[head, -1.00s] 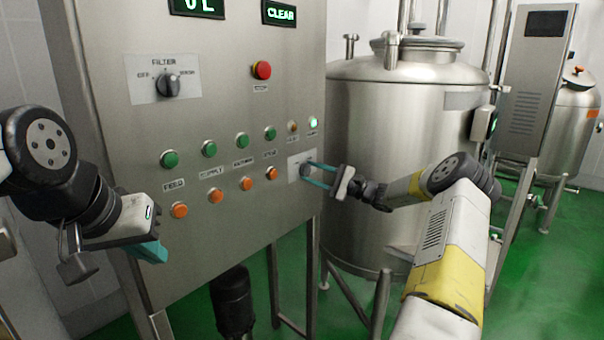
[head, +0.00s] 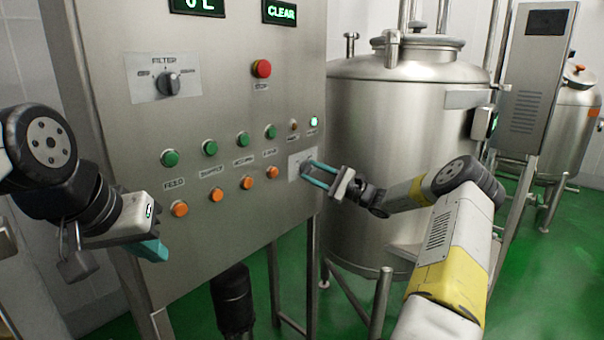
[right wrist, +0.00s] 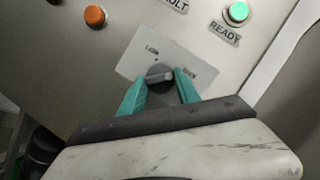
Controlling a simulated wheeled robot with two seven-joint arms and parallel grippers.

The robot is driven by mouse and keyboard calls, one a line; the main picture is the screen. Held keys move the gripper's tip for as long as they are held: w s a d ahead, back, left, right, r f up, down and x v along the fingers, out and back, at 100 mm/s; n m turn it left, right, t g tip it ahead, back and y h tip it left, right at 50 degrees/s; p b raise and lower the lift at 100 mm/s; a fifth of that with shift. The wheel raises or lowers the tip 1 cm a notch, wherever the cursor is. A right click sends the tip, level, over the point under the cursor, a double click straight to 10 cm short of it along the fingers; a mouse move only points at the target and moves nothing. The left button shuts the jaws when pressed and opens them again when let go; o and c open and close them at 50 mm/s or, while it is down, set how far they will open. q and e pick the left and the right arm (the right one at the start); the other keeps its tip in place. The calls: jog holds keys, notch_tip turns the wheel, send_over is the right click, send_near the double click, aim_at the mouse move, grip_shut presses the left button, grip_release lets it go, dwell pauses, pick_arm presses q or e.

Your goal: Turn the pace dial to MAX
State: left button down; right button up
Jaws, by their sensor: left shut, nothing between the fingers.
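The pace dial is a dark round knob (right wrist: 160,76) on a pale label plate (right wrist: 134,70) at the lower right of the panel. The plate has a mark at each side, too blurred to read surely. In the head view the dial plate (head: 293,168) is partly hidden by my right gripper (head: 314,172). The teal fingers of my right gripper (right wrist: 161,92) lie on either side of the knob and appear closed on it. The pointer's exact setting cannot be told. My left gripper (head: 152,250) is shut and empty, left of the panel's lower buttons.
The steel panel (head: 230,115) carries a filter switch (head: 168,83), a red stop button (head: 261,68), green buttons and orange buttons. A lit green ready lamp (right wrist: 236,12) sits above the dial. A large steel tank (head: 400,120) stands behind my right arm.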

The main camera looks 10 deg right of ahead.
jog(key=o, duration=0.4)
jog(key=shift+a+r, duration=0.1)
jog(key=shift+a, duration=0.2)
jog(key=shift+d, duration=0.15)
jog(key=v, duration=0.7)
jog(key=shift+s+d, duration=0.2)
